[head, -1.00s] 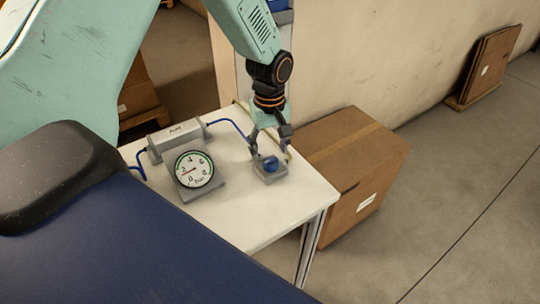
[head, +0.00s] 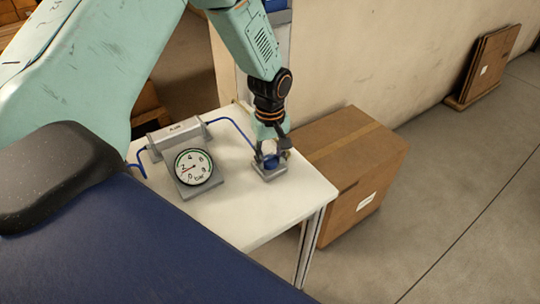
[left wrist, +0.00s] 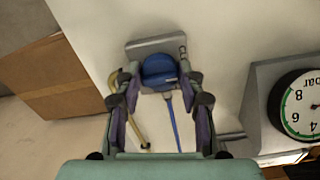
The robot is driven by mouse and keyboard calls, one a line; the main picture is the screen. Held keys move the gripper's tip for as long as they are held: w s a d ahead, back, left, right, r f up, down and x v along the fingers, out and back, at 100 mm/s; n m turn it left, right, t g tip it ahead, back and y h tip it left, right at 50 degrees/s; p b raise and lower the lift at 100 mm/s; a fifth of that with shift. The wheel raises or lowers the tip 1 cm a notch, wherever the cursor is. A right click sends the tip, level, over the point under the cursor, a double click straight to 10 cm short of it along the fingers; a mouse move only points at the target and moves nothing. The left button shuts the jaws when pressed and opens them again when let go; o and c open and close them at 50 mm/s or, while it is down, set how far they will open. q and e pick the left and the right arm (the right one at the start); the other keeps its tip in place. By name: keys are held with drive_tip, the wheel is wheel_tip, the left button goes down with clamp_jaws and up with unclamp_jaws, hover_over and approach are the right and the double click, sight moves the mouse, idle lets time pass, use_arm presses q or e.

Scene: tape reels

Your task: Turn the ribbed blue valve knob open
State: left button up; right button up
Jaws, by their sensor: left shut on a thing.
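The blue valve knob (head: 271,162) sits on a small grey block (head: 268,175) near the right side of the white table. It also shows in the left wrist view (left wrist: 158,70), where its ribs are too small to make out. My left gripper (head: 271,157) comes down from above and is shut on the knob, one finger on each side. The fingers hide part of the knob in the head view. A pressure gauge (head: 194,167) stands left of the knob, its needle pointing to the left near 2. My right gripper is not in view.
A grey cylinder (head: 177,136) lies behind the gauge, with blue tubing (head: 233,127) running toward the valve. A large cardboard box (head: 357,170) stands right of the white table (head: 244,222). Flat panels (head: 486,65) lean on the wall. The floor at right is clear.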

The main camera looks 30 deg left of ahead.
use_arm(q)
drive_tip(key=c, duration=0.5)
drive_tip(key=m+p, duration=0.2)
drive_tip(key=m, duration=0.1)
drive_tip(key=m+p, duration=0.1)
drive_tip(key=m, duration=0.3)
drive_tip(key=shift+m, duration=0.3)
drive_tip(key=m, duration=0.4)
drive_tip(key=shift+a+m+p, duration=0.1)
drive_tip(key=shift+m+p, duration=0.2)
drive_tip(key=shift+p, duration=0.1)
drive_tip(key=m, duration=0.5)
drive_tip(key=shift+m, duration=0.3)
